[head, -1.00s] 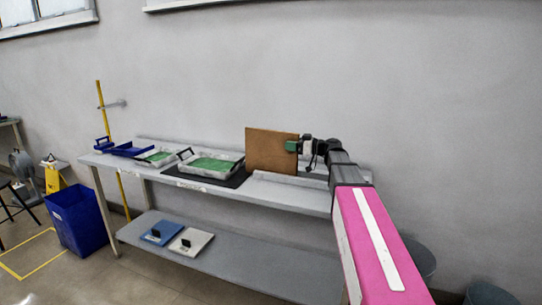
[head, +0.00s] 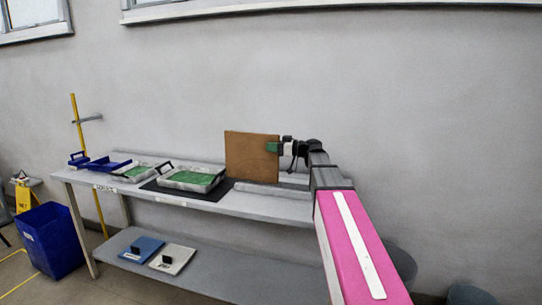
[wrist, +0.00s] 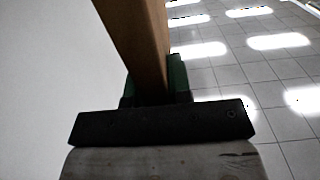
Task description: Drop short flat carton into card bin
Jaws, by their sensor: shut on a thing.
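A flat brown carton (head: 251,156) is held upright above the bench, in front of the wall. My gripper (head: 275,147) is shut on its right edge. In the wrist view the carton (wrist: 138,45) rises edge-on between the green fingers of my gripper (wrist: 153,82). A blue bin (head: 48,240) stands on the floor at the left end of the bench; its inside is hidden from here, and I cannot tell if it is the card bin.
The bench (head: 255,205) runs along the wall. On it are a tray with green contents (head: 192,179) on a black mat, another such tray (head: 137,172) and a blue tray (head: 103,166). A yellow pole (head: 88,160) stands behind the bench's left end. Flat blocks (head: 172,259) lie on the lower shelf.

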